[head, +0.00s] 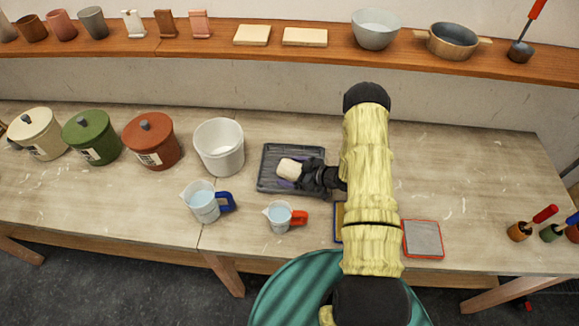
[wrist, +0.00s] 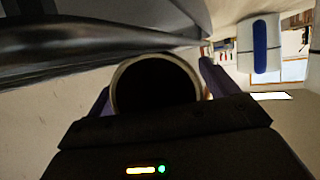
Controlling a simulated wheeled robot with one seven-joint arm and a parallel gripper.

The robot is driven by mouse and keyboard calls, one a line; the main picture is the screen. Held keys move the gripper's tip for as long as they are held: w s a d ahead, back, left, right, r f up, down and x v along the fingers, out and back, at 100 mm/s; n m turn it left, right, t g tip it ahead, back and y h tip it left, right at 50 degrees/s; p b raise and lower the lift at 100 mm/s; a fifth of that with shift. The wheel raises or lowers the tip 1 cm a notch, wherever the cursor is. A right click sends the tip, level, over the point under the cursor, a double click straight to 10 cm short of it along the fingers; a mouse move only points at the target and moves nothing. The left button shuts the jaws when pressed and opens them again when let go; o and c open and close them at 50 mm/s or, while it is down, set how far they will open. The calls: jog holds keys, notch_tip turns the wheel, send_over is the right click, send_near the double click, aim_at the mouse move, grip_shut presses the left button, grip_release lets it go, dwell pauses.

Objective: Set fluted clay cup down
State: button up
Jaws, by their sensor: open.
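A small pale cream cup (head: 289,168), apparently the fluted clay cup, is at the dark ribbed tray (head: 265,183). It appears to lie on its side; its fluting is too small to make out. In the wrist view its round mouth (wrist: 157,62) faces the camera, with a dark inside. My gripper (head: 291,173) reaches in from the right, low over the tray. Its jaws are open, with one purple finger on each side of the cup. Whether the cup's underside fully rests on the tray is hidden.
A blue-handled jug (head: 202,203) and a smaller red-handled jug (head: 279,216) stand left and in front of the tray. A white container (head: 219,146) stands left of it. A red-edged grey pad (head: 423,239) lies right. A wooden shelf (head: 220,36) runs behind.

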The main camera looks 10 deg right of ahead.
aim_at(292, 165)
dwell(0.5)
jog(key=c, duration=1.3)
jog(key=shift+r+b, duration=1.8)
jog(key=shift+r, duration=3.2)
